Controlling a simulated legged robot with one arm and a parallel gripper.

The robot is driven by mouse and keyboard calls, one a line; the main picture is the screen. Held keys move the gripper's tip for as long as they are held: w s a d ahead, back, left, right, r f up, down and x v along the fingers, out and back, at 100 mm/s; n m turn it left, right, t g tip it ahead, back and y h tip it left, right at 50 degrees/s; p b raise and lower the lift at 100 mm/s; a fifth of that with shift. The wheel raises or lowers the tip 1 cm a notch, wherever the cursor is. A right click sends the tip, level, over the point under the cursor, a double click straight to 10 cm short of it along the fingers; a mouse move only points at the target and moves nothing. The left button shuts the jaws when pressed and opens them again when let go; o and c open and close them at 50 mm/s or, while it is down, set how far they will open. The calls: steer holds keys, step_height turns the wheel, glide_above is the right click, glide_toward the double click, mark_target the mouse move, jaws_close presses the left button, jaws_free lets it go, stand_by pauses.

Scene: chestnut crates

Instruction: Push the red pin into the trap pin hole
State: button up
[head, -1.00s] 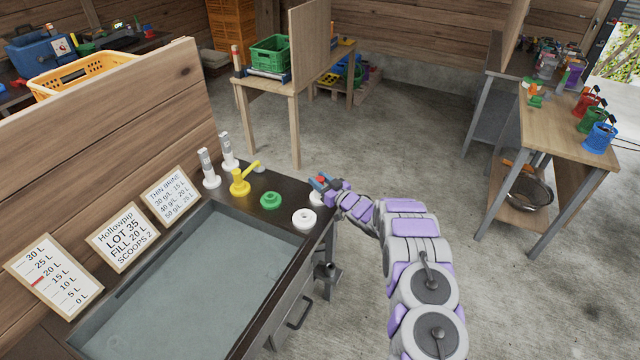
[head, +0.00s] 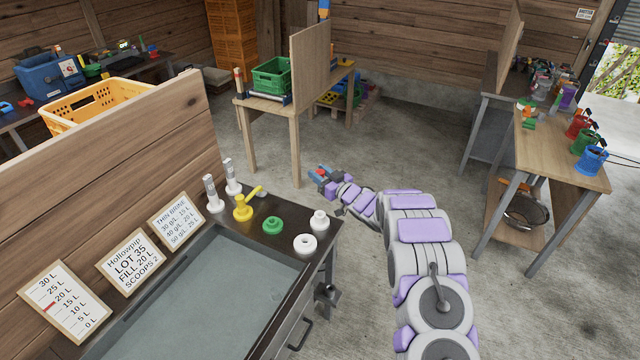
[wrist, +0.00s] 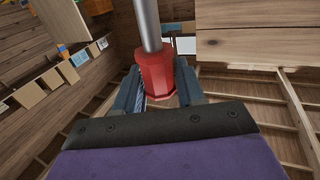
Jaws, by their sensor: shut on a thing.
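My gripper (head: 322,178) is shut on the red pin. In the wrist view the pin's red collar (wrist: 155,72) sits between the two fingers (wrist: 157,88), and its grey metal shaft runs up out of the picture. In the head view the gripper is in the air beyond the right back corner of the sink bench, with a small spot of red showing at it. I cannot make out the trap pin hole in either view.
The sink bench (head: 300,280) carries a yellow tap (head: 242,208), a green ring (head: 272,225), a white ring (head: 305,243) and a white knob (head: 320,220). A wooden table with a green crate (head: 272,76) stands behind.

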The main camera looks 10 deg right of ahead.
steer(key=shift+r+p, duration=0.4)
steer(key=shift+r, duration=1)
